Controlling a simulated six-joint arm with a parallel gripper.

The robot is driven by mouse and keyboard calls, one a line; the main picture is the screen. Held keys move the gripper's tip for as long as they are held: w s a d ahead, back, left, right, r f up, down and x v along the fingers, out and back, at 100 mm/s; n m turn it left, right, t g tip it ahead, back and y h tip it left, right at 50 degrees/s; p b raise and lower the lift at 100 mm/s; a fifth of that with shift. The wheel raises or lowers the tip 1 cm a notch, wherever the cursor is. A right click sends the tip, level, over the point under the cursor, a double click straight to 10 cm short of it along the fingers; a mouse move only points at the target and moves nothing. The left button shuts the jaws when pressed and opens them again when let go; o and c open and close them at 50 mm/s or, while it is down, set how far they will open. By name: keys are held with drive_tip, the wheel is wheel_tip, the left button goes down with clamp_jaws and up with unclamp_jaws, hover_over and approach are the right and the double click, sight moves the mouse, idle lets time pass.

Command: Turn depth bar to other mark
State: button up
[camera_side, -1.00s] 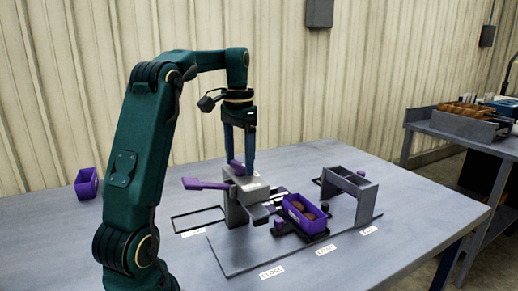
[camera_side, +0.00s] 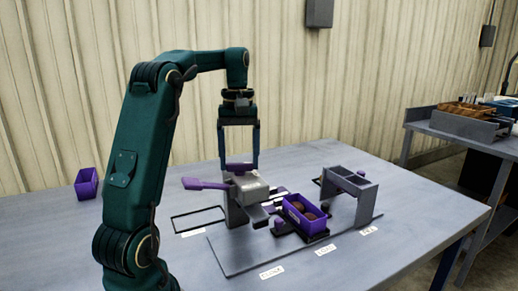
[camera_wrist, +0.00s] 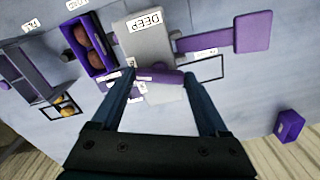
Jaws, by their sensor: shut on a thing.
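The purple depth bar (camera_side: 238,167) lies across the top of the grey block (camera_side: 249,186). My gripper (camera_side: 239,168) points straight down and is shut on the bar, one finger at each end. In the wrist view the bar (camera_wrist: 158,76) spans between my two fingertips, touching or close to both. A white label reading DEEP (camera_wrist: 150,20) is on the grey housing above the bar. Smaller labels sit by the bar's left end, too small to read. The bar's underside is hidden.
A purple paddle lever (camera_side: 205,184) sticks out left of the block. A purple bin of brown potatoes (camera_side: 294,224) stands to the right, before a grey stand (camera_side: 367,207). An empty purple bin (camera_side: 87,184) is at the back left. The table's front left is clear.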

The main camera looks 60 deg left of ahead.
sight(239, 163)
drive_tip(key=shift+n, duration=2.2)
drive_tip(key=shift+r, duration=0.1)
drive_tip(key=o, duration=1.2)
drive_tip(key=shift+o, duration=0.2)
drive_tip(key=shift+r, duration=2.5)
